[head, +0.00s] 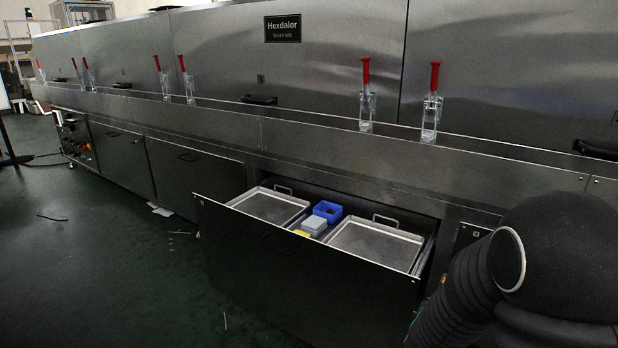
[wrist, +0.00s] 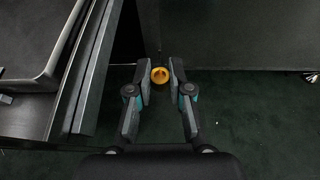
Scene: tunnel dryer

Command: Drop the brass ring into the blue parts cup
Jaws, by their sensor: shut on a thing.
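The brass ring (wrist: 160,75) is a small yellow-gold ring in the wrist view. My gripper (wrist: 160,83) is shut on it and holds it between the fingertips. The ring is over the dark green floor, beside the drawer's edge, and is not in the head view. The blue parts cup (head: 327,210) is a small open blue box in the open drawer, between two metal trays, in the head view. The cup is not visible in the wrist view. My gripper is out of sight in the head view.
The open drawer (head: 252,245) also holds a left tray (head: 268,205), a right tray (head: 375,247), a grey box (head: 314,224) and a yellow item (head: 301,234). The dryer's steel body (head: 330,60) rises behind, with red-handled clamps (head: 365,90). Open floor lies at left.

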